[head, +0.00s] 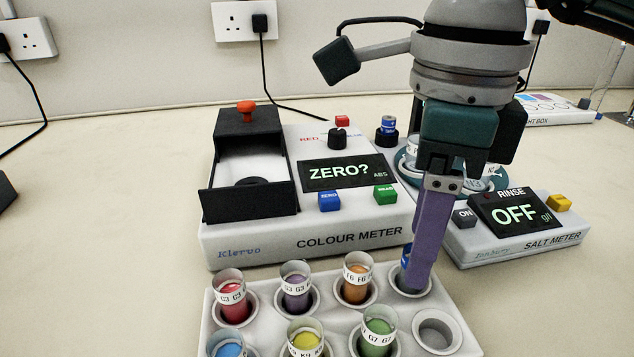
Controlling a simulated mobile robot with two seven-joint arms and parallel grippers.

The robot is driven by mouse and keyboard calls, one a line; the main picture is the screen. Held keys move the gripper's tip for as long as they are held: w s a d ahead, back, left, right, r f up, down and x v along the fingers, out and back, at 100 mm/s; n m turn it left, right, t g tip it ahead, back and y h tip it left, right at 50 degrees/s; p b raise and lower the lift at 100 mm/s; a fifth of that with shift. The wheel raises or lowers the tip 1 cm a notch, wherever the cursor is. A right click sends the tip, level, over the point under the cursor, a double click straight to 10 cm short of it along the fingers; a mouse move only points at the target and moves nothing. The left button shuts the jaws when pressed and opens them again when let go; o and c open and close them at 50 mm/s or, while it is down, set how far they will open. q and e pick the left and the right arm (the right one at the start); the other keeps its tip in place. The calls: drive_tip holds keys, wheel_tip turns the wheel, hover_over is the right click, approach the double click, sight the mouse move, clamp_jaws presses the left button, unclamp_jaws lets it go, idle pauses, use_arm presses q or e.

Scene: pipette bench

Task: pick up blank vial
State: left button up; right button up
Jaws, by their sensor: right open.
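A white vial rack (463,312) stands at the front, with several labelled vials of coloured liquid in its holes. My right gripper (420,275) is open and points down at the rack's back right hole (411,291). Its purple fingers cover much of that hole. A small blue and whitish piece (405,257) shows beside the fingers, perhaps the top of a vial there. I cannot tell whether it is the blank vial, or whether the fingers touch it. My left gripper is not in view.
A colour meter (305,245) with its black lid open stands behind the rack, its display reading "ZERO?". A salt meter (520,240) reading "OFF" stands at the right. The rack's front right hole (436,334) is empty. The bench at left is mostly clear.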

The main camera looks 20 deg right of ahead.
wheel_tip(320, 180, down, 2)
drive_tip(key=shift+f, duration=0.15)
clamp_jaws()
idle(0.5)
